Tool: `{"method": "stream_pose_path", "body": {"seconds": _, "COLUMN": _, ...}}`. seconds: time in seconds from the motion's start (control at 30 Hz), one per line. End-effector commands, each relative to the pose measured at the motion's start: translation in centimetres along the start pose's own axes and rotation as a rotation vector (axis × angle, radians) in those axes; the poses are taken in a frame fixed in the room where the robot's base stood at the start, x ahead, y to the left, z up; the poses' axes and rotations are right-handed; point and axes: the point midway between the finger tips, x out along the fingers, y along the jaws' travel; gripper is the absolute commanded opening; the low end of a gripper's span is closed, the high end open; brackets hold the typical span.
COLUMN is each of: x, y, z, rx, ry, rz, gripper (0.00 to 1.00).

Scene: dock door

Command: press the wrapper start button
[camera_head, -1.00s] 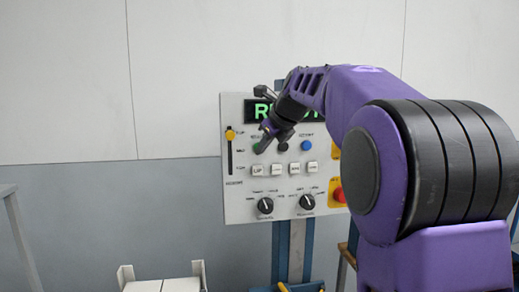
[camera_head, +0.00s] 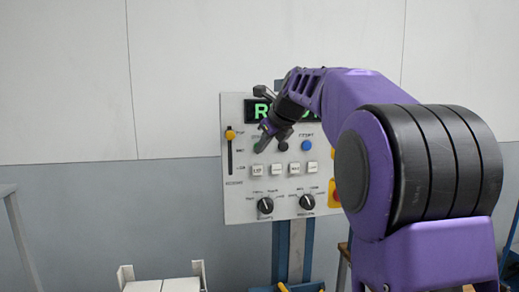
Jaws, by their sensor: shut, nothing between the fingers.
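The control panel (camera_head: 240,200) is an upright white plate on a blue post. A green button (camera_head: 257,147) sits at its upper left, partly covered by my gripper. My gripper (camera_head: 261,148) is shut and empty, with its tips at or right in front of the green button. I cannot tell whether they touch it. A dark button (camera_head: 283,146) and a blue button (camera_head: 306,145) are to the right in the same row. A green-lit display (camera_head: 262,110) is above, mostly hidden by my wrist. The label over the green button is too small and covered to read.
Below are several white square buttons (camera_head: 257,170) and two black knobs (camera_head: 265,205). A yellow slider (camera_head: 230,134) is at the left edge. A red button (camera_head: 337,194) on yellow is at the right, partly behind my arm. A white-sided holder (camera_head: 127,280) stands low in front.

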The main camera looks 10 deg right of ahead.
Motion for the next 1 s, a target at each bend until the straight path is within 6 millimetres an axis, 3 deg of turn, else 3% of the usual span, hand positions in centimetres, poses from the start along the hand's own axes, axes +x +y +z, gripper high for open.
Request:
{"method": "stream_pose_path", "body": {"seconds": 0.63, "x": 0.2, "y": -0.1, "z": 0.2, "rx": 0.0, "ry": -0.001, "rz": 0.0, "gripper": 0.0}}
{"method": "stream_pose_path", "body": {"seconds": 1.0, "x": -0.9, "y": 0.8, "z": -0.7, "rx": 0.0, "ry": -0.001, "rz": 0.0, "gripper": 0.0}}
